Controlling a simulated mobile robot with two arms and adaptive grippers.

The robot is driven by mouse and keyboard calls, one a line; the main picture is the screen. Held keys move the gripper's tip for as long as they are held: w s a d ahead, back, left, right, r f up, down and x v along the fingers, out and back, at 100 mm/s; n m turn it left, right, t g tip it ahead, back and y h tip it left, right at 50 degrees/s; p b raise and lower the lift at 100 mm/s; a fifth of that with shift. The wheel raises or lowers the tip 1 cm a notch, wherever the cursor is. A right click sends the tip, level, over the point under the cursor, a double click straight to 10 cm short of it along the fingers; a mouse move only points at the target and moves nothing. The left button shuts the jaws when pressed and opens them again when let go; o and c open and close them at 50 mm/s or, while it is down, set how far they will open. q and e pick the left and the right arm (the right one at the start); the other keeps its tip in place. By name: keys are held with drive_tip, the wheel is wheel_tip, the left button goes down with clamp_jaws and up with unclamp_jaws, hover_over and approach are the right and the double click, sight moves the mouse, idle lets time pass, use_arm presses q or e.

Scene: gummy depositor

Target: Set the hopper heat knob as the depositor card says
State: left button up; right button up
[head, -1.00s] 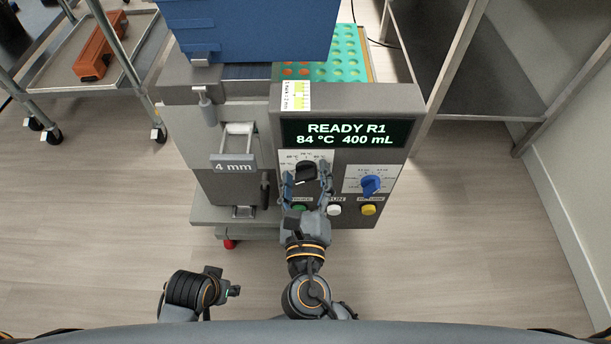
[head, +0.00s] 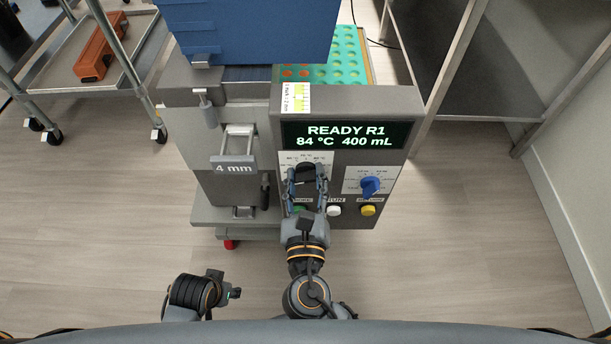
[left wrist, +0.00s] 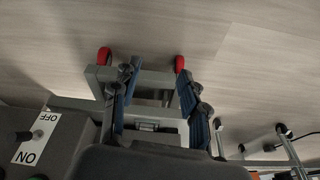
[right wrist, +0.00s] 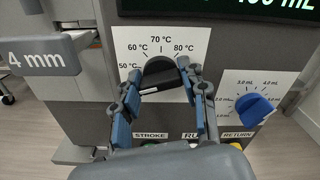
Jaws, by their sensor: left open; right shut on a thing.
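The black hopper heat knob (right wrist: 158,72) sits on a white dial plate (right wrist: 190,45) marked 50 to 80 °C in the right wrist view. In the head view the knob (head: 306,172) is below the display. My right gripper (right wrist: 160,80) is shut on the knob, one finger on each side. I cannot tell exactly where its pointer stands. My left gripper (left wrist: 158,70) is open and empty, low and away from the panel. The display (head: 347,134) reads READY R1, 84 °C, 400 mL. I cannot identify a depositor card showing a heat setting.
A blue knob (head: 370,187) on an mL dial is right of the heat knob. White (head: 334,210) and yellow (head: 368,209) buttons lie below. A 4 mm plate (head: 233,162) juts out left. A trolley (head: 130,70) stands left; a steel shelf unit (head: 460,60) stands right.

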drive_tip(key=shift+m, duration=3.2)
drive_tip(key=m+b, duration=0.2)
drive_tip(key=m, duration=0.3)
drive_tip(key=shift+d+f+m, duration=0.1)
drive_tip(key=shift+f+m, duration=0.05)
drive_tip(key=shift+m, duration=0.15)
use_arm(q)
drive_tip(key=w+b+v, duration=0.1)
drive_tip(key=b+v, duration=0.1)
drive_tip(key=v, duration=1)
use_arm(e)
drive_tip(key=m, duration=0.4)
drive_tip(key=shift+f+m, duration=0.1)
drive_tip(key=shift+m, duration=0.2)
drive_tip(key=m+b, duration=0.2)
drive_tip(key=m, duration=0.1)
drive_tip(key=shift+m+b, duration=0.4)
drive_tip(key=shift+m, duration=0.4)
use_arm(q)
drive_tip(key=w+d+t, duration=0.1)
drive_tip(key=w+t, duration=0.2)
drive_tip(key=w, duration=0.3)
drive_tip(key=shift+d+r+t+h, duration=0.2)
drive_tip(key=shift+d+t+h, duration=0.1)
drive_tip(key=shift+t+h, duration=0.1)
